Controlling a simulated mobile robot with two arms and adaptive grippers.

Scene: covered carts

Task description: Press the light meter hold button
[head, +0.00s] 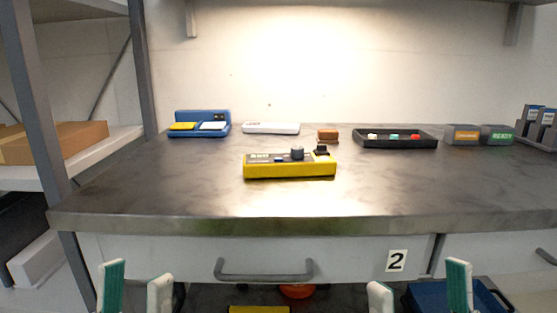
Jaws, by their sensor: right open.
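A yellow handheld meter (290,170) lies on the dark worktop (400,185) near the middle, in the head view. Its top face carries a small display at the left, a small dark-blue button, a round grey knob and a black part at the right end. I take it for the light meter; its labels are too small to read. My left gripper (135,288) is at the bottom left, in front of and below the worktop edge, fingers apart and empty. My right gripper (420,290) is at the bottom right, fingers wide apart and empty. Neither touches the meter.
Behind the meter are a blue case (200,117), a white device (270,128), a brown block (327,135) and a black tray (395,142). Grey bins (462,135) stand at right. A drawer handle (264,273) juts out below the worktop. Space around the meter is clear.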

